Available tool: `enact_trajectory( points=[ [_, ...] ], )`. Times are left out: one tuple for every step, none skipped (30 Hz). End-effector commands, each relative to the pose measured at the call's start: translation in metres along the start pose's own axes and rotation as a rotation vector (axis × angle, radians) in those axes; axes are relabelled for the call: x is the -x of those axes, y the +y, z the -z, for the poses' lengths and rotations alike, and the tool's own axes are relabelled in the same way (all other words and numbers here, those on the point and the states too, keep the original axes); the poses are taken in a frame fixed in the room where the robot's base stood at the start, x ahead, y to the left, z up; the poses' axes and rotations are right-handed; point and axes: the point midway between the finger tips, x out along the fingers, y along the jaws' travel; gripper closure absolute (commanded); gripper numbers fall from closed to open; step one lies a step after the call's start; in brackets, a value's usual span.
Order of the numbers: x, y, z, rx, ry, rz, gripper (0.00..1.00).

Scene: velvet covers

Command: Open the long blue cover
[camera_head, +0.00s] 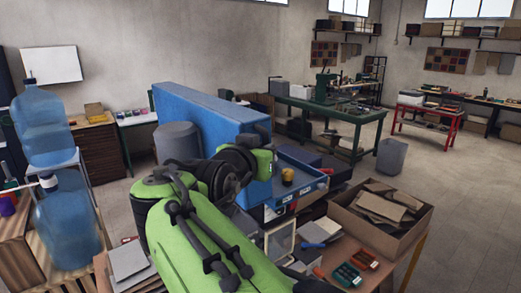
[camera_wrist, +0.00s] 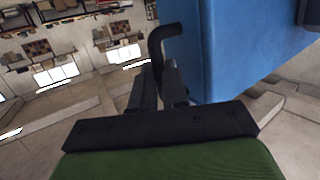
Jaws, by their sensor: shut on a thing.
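The long blue cover (camera_head: 205,108) stands raised, close to upright, over an open blue case (camera_head: 310,187). In the wrist view the cover (camera_wrist: 235,50) fills the upper right. A dark bent handle (camera_wrist: 163,40) shows beside the cover's edge. My gripper (camera_wrist: 160,75) is shut on this handle, its dark fingers close together. In the head view my gripper (camera_head: 262,137) is at the cover's near right end, partly hidden by my green arm.
A yellow and black tool (camera_head: 287,175) shows in the open case. A cardboard box (camera_head: 380,212) of scraps stands to the right. Large water bottles (camera_head: 42,125) are at the left. A green workbench (camera_head: 325,110) stands behind; open floor lies at the right.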

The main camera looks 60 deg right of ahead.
Motion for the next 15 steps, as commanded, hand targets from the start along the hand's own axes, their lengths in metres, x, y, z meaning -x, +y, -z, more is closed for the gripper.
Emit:
enact_trajectory(
  points=[
    [0.0007,-0.0023,0.0005,0.000,0.006,0.008,1.00],
    [0.0007,-0.0025,0.0005,0.000,0.006,0.009,1.00],
    [0.0008,-0.0027,0.0006,0.000,0.007,0.009,0.82],
    [0.0009,-0.0028,0.0006,0.000,0.007,0.010,0.78],
    [0.0009,-0.0028,0.0005,0.000,0.007,0.010,0.73],
    [0.0008,-0.0027,0.0005,0.000,0.007,0.009,0.67],
    [0.0008,-0.0026,0.0004,0.000,0.007,0.009,0.63],
    [0.0007,-0.0025,0.0003,0.000,0.007,0.009,0.60],
    [0.0007,-0.0025,0.0003,0.000,0.007,0.008,0.60],
    [0.0006,-0.0025,0.0002,0.000,0.007,0.008,0.60],
    [0.0006,-0.0024,0.0002,0.000,0.007,0.008,0.60],
    [0.0006,-0.0024,0.0001,0.000,0.007,0.008,0.60],
    [0.0006,-0.0024,0.0001,0.000,0.007,0.008,0.60],
    [0.0005,-0.0023,0.0001,0.000,0.007,0.008,0.60],
    [0.0005,-0.0023,0.0000,0.000,0.007,0.008,0.60]
  ],
)
